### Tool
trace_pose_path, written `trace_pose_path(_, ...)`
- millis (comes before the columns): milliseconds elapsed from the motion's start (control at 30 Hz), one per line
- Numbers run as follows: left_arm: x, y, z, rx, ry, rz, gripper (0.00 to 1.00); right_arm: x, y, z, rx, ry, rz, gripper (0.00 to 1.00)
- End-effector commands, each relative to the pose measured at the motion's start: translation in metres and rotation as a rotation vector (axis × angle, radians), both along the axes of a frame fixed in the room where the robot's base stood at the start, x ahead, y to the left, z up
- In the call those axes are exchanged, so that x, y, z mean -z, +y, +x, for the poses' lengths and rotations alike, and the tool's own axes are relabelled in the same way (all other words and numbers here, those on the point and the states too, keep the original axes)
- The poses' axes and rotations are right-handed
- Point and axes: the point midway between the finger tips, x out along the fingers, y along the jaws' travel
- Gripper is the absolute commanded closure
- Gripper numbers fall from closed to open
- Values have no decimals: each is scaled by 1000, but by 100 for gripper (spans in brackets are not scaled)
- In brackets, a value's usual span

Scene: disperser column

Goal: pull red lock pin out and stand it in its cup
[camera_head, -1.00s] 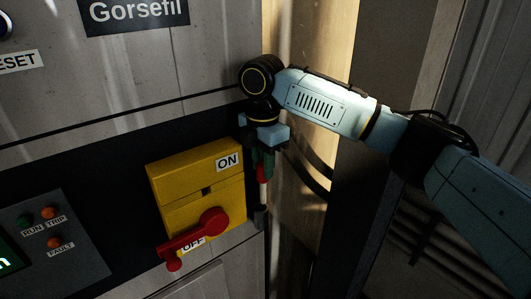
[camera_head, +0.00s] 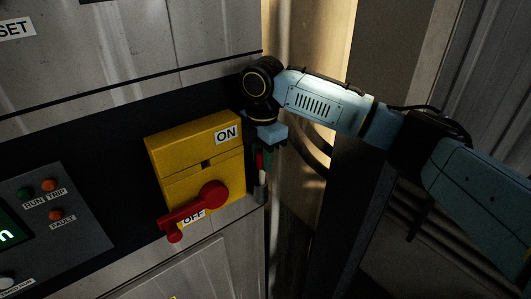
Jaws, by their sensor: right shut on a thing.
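The red lock pin (camera_head: 260,160) is upright in the jaws of my right gripper (camera_head: 262,153), which is shut on it. Its red top shows between the dark green fingers, and a pale shaft shows below. The pin's lower end meets a small dark grey cup (camera_head: 261,193) at the right edge of the cabinet. It looks to be inside the cup mouth, but the depth cannot be told. My left gripper is not in view.
Left of the cup is a yellow switch box (camera_head: 180,160) with ON and OFF labels. Its red handle (camera_head: 205,200) points down-left to OFF. A grey control panel (camera_head: 50,220) with lamps is further left. A dark gap lies right of the cabinet edge.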

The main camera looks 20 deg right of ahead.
Motion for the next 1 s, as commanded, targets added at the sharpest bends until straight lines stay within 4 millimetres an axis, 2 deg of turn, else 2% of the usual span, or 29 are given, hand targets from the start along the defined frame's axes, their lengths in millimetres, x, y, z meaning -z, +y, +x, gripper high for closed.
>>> trace_pose_path(33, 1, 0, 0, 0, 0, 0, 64, 15, 0, -5, 2, 25, -11, 100)
trace_pose_path(267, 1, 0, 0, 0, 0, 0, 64, 15, 0, -5, 2, 26, -10, 100)
trace_pose_path(300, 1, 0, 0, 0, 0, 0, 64, 15, 0, -5, 2, 26, -10, 70)
trace_pose_path(467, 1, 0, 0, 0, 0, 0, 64, 14, 1, -4, 1, 23, -8, 49)
trace_pose_path(767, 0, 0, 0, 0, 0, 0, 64, 10, 1, -3, 1, 17, -6, 49)
trace_pose_path(867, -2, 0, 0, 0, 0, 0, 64, 2, 1, -3, 1, 13, -5, 49)
trace_pose_path(1000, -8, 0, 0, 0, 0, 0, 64, -23, 1, -2, 0, 4, 0, 49)
